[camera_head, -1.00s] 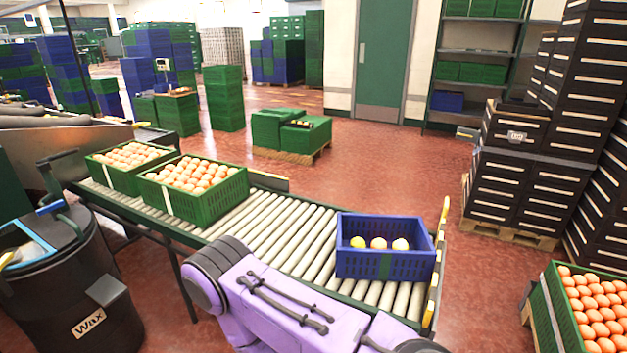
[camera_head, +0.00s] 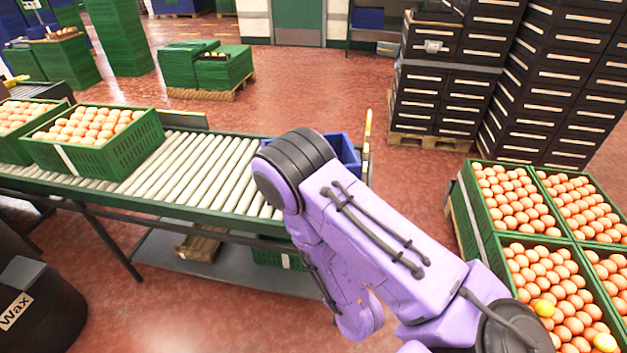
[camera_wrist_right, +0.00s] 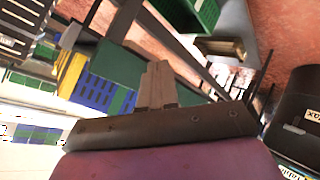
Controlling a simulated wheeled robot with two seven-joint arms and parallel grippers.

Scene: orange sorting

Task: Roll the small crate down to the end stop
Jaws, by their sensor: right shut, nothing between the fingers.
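The small blue crate (camera_head: 345,152) sits at the right end of the roller conveyor (camera_head: 190,165), mostly hidden behind my right arm. Its visible edge is close to the yellow-topped end stop (camera_head: 367,135); I cannot tell whether they touch. In the right wrist view, what looks like the slotted blue crate (camera_wrist_right: 80,88) lies beside a yellow strip (camera_wrist_right: 72,72). My right gripper (camera_wrist_right: 158,75) is shut and empty, its fingers apart from the crate in that picture. The head view does not show its fingers. My left gripper is out of view.
A green crate of oranges (camera_head: 100,140) stands on the rollers at left, with bare rollers to its right. Full green crates (camera_head: 480,215) stand at right. Black stacked crates (camera_head: 435,100) are behind. A dark wax drum (camera_head: 40,310) is at lower left.

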